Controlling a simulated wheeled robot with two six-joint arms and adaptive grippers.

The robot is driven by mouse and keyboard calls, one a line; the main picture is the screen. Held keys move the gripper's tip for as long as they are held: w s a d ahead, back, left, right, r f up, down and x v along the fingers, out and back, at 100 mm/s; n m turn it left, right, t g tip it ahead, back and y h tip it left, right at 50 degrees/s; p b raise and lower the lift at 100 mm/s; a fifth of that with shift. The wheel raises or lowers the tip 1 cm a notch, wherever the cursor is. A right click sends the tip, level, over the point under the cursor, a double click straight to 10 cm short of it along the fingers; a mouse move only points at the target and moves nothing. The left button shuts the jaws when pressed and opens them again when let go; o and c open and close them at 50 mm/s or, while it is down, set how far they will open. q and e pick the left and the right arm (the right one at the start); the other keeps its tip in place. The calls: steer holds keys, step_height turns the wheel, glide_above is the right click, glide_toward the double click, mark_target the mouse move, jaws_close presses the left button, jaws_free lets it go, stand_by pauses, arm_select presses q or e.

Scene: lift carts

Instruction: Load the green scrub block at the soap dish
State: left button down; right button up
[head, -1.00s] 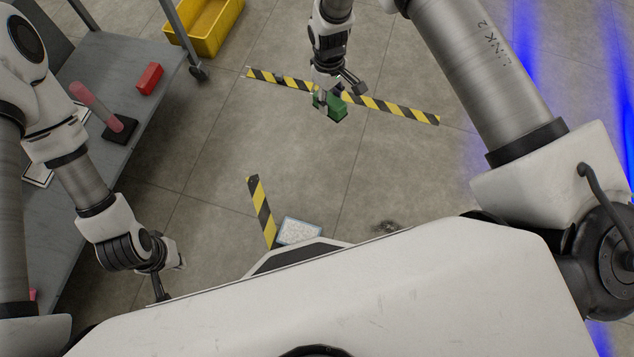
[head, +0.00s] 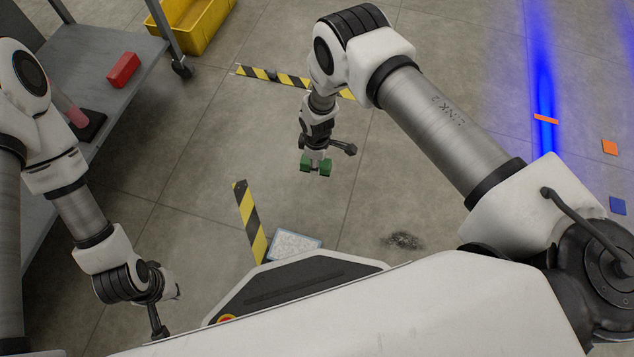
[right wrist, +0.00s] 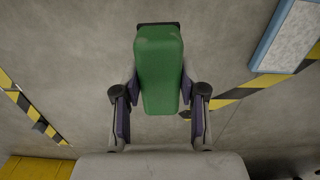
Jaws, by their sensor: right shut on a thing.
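The green scrub block (head: 325,168) is held in my right gripper (head: 316,163), in the middle of the head view above the floor. In the right wrist view the green block (right wrist: 159,68) sits between the two fingers of my right gripper (right wrist: 160,100), which touch its sides. My left gripper (head: 160,326) hangs at the lower left of the head view, empty as far as I see; its fingers are too small and dark to tell their opening. I cannot make out a soap dish in these views.
A grey cart (head: 124,48) at the left carries a red block (head: 123,70) and a pink-handled thing on a dark base (head: 90,127). A yellow bin (head: 200,24) stands behind it. A blue-edged pale panel (head: 293,246) lies near my base.

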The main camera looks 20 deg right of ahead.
mark_target(317, 183)
step_height(317, 183, down, 10)
steer(key=b, duration=0.6)
steer(key=shift+f, duration=0.1)
steer(key=o, duration=1)
steer(key=r+p, duration=0.3)
steer(key=r, duration=0.2)
steer(key=r+p, duration=0.2)
steer(key=r, duration=0.1)
steer(key=shift+w+d+r+p, duration=0.15)
steer(key=shift+d+p, duration=0.1)
steer(key=shift+p, duration=0.1)
